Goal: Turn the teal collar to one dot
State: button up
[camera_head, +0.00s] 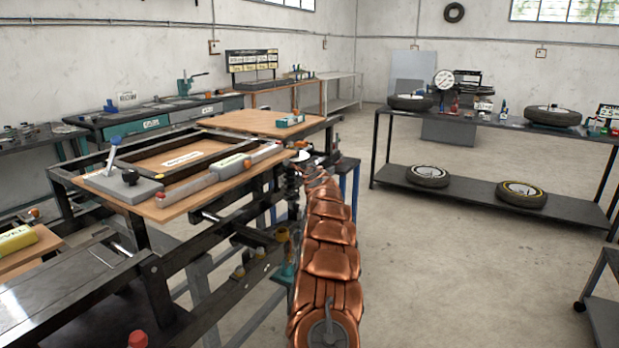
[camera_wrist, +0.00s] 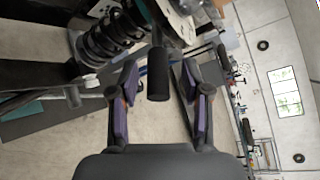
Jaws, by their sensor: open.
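In the wrist view my gripper (camera_wrist: 162,78) is open, its two purple-padded fingers set wide apart. A black cylindrical grip (camera_wrist: 158,88) shows between the fingers, with space on both sides. A dark coil spring (camera_wrist: 112,38) is at the upper left, beyond the left finger. In the head view the end of my copper-coloured arm is by the right side of the frame bench, and the gripper itself is hard to make out. A small teal part (camera_head: 287,270) shows beside my arm, partly hidden; I cannot tell whether it is the collar. No dots are readable.
The dark frame bench (camera_head: 150,270) with a wooden board (camera_head: 172,213) on it stands left of my arm. A grey block with a lever (camera_head: 122,185) sits on the board. A rack with wheels (camera_head: 470,190) is at the right. The floor between is clear.

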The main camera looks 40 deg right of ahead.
jog(key=shift+s+a+r, duration=0.25)
jog(key=shift+s+a, duration=0.05)
jog(key=shift+s, duration=0.05)
jog(key=v, duration=1)
jog(key=shift+s, duration=0.3)
dwell(0.4)
jog(key=shift+f, duration=0.15)
